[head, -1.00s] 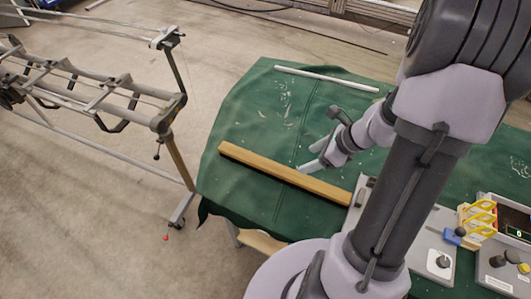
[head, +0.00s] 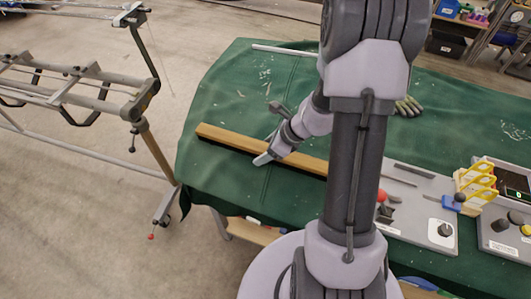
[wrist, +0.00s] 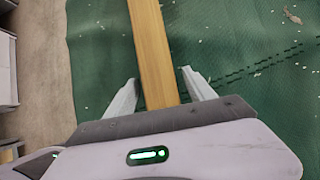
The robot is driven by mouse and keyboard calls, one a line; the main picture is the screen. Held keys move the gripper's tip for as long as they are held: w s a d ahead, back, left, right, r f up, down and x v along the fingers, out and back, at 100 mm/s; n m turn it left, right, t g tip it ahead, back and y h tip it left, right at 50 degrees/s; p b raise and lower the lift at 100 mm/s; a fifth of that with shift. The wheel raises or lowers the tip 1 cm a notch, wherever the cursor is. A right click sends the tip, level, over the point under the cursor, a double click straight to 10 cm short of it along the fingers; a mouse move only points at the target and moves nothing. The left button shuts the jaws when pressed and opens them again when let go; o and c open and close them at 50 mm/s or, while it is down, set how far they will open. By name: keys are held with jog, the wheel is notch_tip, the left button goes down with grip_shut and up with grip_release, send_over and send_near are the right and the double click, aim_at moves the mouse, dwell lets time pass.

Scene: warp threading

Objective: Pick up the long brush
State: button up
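The long brush (head: 228,138) is a long, straight wooden bar with a dark strip along its underside, lying on the green cloth. Its right part is hidden behind my arm in the head view. In the wrist view its bare wood (wrist: 152,45) runs from the top edge down between my fingers and under the gripper body. My gripper (head: 264,156) is over the bar in the head view. In the wrist view my gripper (wrist: 160,82) is open, with one finger on each side of the bar and gaps visible on both sides.
The green-covered table (head: 225,90) has free room behind the bar. A thin white rod (head: 280,50) lies at the back. A glove (head: 408,106) and a grey control panel (head: 425,190) are to the right. A metal frame (head: 140,100) stands at the left, apart from the table.

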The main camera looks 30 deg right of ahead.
aim_at(266, 147)
grip_shut()
notch_tip(266, 147, up, 10)
jog(key=p, duration=0.5)
jog(key=shift+p, duration=0.4)
